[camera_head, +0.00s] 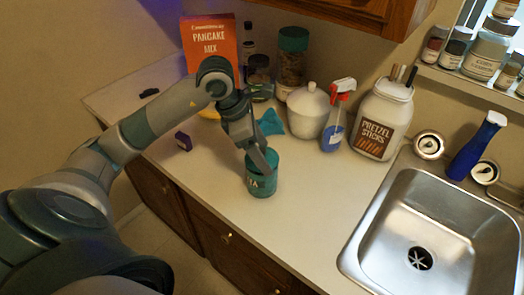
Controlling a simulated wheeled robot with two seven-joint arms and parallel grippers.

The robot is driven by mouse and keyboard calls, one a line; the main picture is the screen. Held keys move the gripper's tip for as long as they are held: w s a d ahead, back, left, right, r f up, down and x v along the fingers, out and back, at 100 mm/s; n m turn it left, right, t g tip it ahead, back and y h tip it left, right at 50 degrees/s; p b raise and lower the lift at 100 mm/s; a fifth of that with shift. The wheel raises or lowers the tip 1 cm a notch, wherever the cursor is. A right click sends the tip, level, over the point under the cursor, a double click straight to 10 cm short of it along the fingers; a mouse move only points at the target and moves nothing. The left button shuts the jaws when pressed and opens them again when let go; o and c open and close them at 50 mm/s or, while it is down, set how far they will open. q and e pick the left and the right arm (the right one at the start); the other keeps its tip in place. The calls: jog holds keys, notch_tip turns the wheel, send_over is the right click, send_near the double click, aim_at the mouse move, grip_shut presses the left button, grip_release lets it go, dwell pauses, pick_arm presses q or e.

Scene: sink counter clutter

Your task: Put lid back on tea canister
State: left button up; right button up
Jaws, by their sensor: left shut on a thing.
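The teal tea canister (262,186), with pale lettering on its side, stands upright near the front edge of the counter. My left gripper (262,164) reaches down from above to the canister's top and is shut on what appears to be the teal lid (273,156). The fingers cover part of the lid, so I cannot tell whether it is fully seated on the rim. My right gripper is not in view.
Behind are a blue cloth-like item (270,122), a white lidded pot (308,112), a spray bottle (336,122) and a pretzel jar (382,120). A small purple box (183,141) lies left. The sink (410,235) is right. Bare counter surrounds the canister.

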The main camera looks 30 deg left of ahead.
pick_arm(q)
jog(key=shift+f+b, duration=0.25)
jog(key=shift+b, duration=0.6)
dwell(1.1)
dwell(0.4)
jog(key=o, duration=1.3)
jog(key=shift+r, duration=0.2)
jog(key=shift+r+p, duration=1.75)
jog(key=shift+r, duration=1.6)
jog(key=shift+c, duration=0.6)
grip_shut()
